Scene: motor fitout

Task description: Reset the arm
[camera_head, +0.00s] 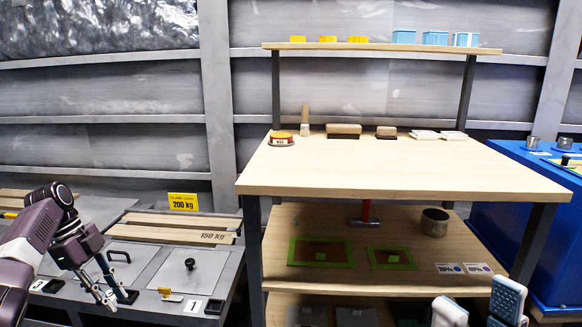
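My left arm comes in from the left edge. Its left gripper (114,297) points down over the grey bench at the lower left, its fingers apart and nothing seen between them. My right gripper (478,308) shows at the bottom right as two light-padded fingers standing up, well apart, with nothing between them. The rest of the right arm is out of view. The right gripper is in front of the lower shelves of the wooden workbench (390,178).
The grey bench (185,272) holds planks (170,235) and a yellow 200 kg sign (183,202). A round red-and-yellow item (281,138) and several blocks stand at the workbench's back. A metal cup (435,222) is on its shelf. A blue cabinet (545,225) stands at right.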

